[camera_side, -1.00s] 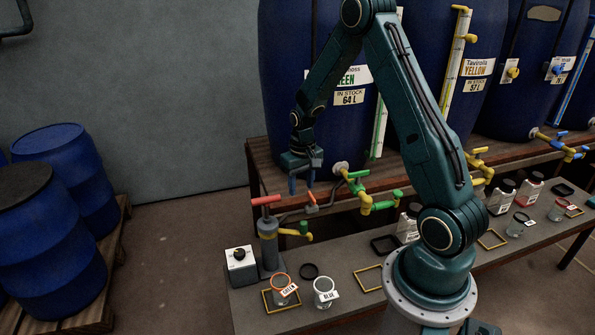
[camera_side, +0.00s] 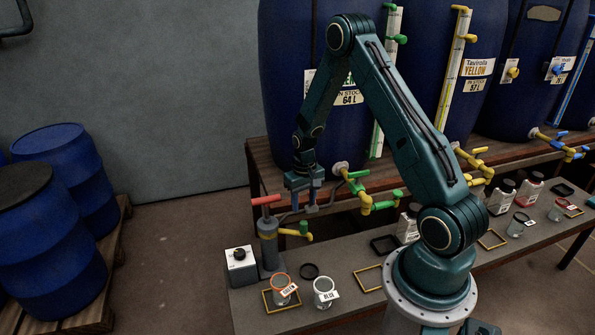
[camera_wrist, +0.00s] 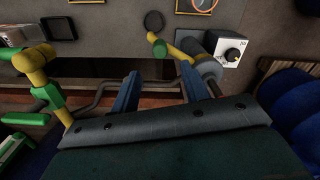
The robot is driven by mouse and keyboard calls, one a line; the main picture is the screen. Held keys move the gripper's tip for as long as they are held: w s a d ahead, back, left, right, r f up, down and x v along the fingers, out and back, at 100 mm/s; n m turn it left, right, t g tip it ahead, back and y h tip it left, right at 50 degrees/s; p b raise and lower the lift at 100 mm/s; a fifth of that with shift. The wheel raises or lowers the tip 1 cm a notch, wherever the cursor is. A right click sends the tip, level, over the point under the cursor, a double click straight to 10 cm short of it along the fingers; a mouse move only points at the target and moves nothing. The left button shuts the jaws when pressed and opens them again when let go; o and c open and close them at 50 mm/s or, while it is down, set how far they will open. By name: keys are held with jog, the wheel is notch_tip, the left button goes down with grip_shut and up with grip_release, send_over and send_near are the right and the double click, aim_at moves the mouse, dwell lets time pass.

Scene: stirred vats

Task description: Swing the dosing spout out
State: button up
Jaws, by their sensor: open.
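The dosing spout (camera_side: 297,233) is a yellow arm with a green tip on a grey post (camera_side: 268,245) with a red handle (camera_side: 265,200) on top. It points right in the side view. In the wrist view the spout (camera_wrist: 178,50) reaches left from the post (camera_wrist: 205,66), ending in a green tip. My gripper (camera_side: 304,207) is open, fingers down, just right of the red handle and above the spout. In the wrist view my gripper (camera_wrist: 160,90) has its two blue fingers apart, with nothing between them. The small orange handle behind is hidden by my gripper.
A control box with a black knob (camera_side: 240,253) stands left of the post. A yellow and green valve (camera_side: 368,197) is close on the right. Large blue vats (camera_side: 310,50) stand behind.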

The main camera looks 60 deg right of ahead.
aim_at(304, 222)
notch_tip(304, 222, down, 10)
jog(key=shift+r, duration=0.1)
dwell(0.4)
jog(key=shift+c, duration=0.4)
grip_shut()
